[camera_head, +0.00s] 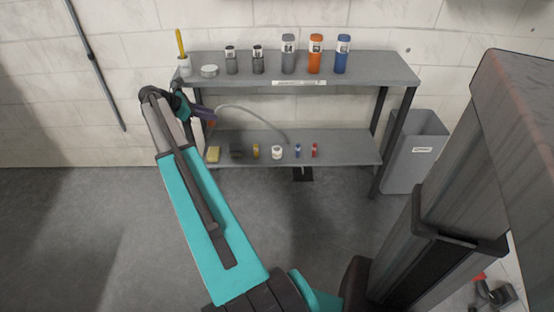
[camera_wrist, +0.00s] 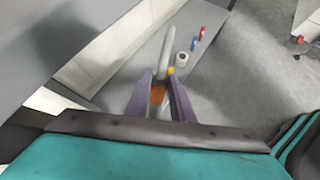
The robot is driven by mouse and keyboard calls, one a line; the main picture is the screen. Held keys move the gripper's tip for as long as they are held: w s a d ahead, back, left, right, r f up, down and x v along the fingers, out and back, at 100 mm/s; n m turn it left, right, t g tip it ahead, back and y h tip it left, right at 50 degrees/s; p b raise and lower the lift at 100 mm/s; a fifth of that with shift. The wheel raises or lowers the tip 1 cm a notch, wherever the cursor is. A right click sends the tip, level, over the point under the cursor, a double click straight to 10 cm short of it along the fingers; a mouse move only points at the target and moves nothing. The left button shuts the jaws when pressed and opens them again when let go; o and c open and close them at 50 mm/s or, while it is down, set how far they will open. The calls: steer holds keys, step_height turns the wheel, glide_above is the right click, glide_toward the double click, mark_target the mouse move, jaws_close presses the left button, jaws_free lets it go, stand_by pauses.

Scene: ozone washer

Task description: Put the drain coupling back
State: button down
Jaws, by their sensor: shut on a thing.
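My gripper (camera_head: 205,112) is at the left end of the grey shelf unit, between its upper shelf (camera_head: 375,70) and lower shelf (camera_head: 345,146). In the wrist view, the purple fingers of my gripper (camera_wrist: 160,100) are closed on an orange piece (camera_wrist: 157,96), which I take to be the drain coupling. A pale grey hose (camera_head: 250,111) curves right from the gripper and down to the lower shelf. The hose also shows in the wrist view (camera_wrist: 166,48), running away from the fingers. The fingers hide part of the coupling.
Grey, orange (camera_head: 315,58) and blue (camera_head: 342,58) bottles stand on the upper shelf. A yellow sponge (camera_head: 212,155), a white jar (camera_head: 277,153) and small bottles stand on the lower shelf. A grey bin (camera_head: 412,160) stands right of the shelves. The floor in front is mostly clear.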

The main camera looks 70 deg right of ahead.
steer(key=s+d+f+n+h+b, duration=0.2)
steer(key=s+d+f, duration=0.2)
steer(key=s+d, duration=0.3)
steer(key=s+d+f+n+h+b, duration=0.1)
steer(key=s+d+f, duration=0.4)
steer(key=s, duration=0.9)
steer(key=d+h+b, duration=0.1)
steer(key=d, duration=0.2)
steer(key=shift+s+n+h, duration=0.4)
steer(key=shift+f+b, duration=1.05)
steer(key=shift+f, duration=1.45)
steer(key=shift+f, duration=0.1)
step_height(320, 180, down, 5)
steer(key=shift+r+b, duration=0.1)
steer(key=shift+b, duration=0.8)
steer(key=c, duration=1.5)
jaws_free()
steer(key=shift+c, duration=0.2)
